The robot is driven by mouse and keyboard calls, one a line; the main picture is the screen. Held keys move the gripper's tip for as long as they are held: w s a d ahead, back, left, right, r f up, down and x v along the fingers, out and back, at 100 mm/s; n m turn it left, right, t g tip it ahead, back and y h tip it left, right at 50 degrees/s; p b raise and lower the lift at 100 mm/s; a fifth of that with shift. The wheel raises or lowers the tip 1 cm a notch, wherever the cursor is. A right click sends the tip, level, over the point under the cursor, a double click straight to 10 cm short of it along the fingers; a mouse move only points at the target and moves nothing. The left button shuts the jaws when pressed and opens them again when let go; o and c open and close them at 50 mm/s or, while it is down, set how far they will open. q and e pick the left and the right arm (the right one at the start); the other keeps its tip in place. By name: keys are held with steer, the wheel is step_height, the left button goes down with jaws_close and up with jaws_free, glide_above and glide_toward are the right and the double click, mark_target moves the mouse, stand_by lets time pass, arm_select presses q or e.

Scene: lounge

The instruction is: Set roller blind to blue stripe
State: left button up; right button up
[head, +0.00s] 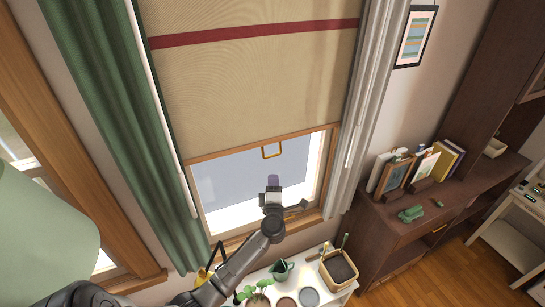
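The roller blind (255,85) is a beige sheet hanging in the window, with one dark red stripe (255,31) across its upper part. No blue stripe shows on the visible part. Its lower edge hangs above the sill, leaving the bottom of the window uncovered. My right gripper is not in view.
A green curtain (110,110) hangs left and a pale grey curtain (372,90) right of the window. Below, a white shelf holds plant pots, a green watering can (282,270) and a planter box (339,269). A dark cabinet (400,235) stands right.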

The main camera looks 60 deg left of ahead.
mark_target(272, 156)
arm_select(q)
steer(key=x, duration=1.2)
steer(key=shift+w+a+r, duration=0.1)
steer(key=shift+w, duration=0.05)
steer(key=shift+c, duration=0.4)
jaws_close()
